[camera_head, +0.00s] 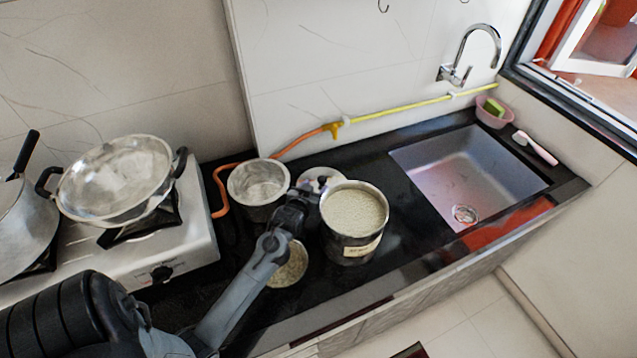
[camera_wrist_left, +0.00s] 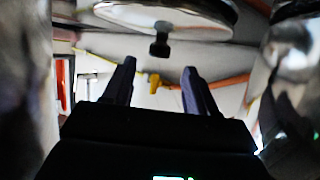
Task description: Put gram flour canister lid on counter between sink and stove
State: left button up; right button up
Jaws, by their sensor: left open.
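A steel lid (camera_head: 322,180) with a dark knob lies on the black counter, behind and between a steel pot (camera_head: 258,184) and an open canister (camera_head: 354,212) filled with pale flour. My left gripper (camera_head: 300,200) reaches between the pot and the canister, with its tips largely hidden in the head view. In the left wrist view, the gripper (camera_wrist_left: 159,68) is open and empty. There the lid (camera_wrist_left: 170,15) shows at the top, its dark knob (camera_wrist_left: 160,46) in line with the gap between the fingers. My right gripper is not in view.
A stove (camera_head: 205,245) with a wok (camera_head: 115,180) stands left; the sink (camera_head: 465,175) is right. A round container (camera_head: 290,268) with grainy contents sits near my arm. A yellow and orange hose (camera_head: 400,107) runs along the wall. Bare counter lies between canister and sink.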

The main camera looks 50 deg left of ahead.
pick_arm(q)
jog(key=shift+v, duration=0.9)
jog(key=shift+r, duration=0.15)
jog(key=shift+w, duration=0.1)
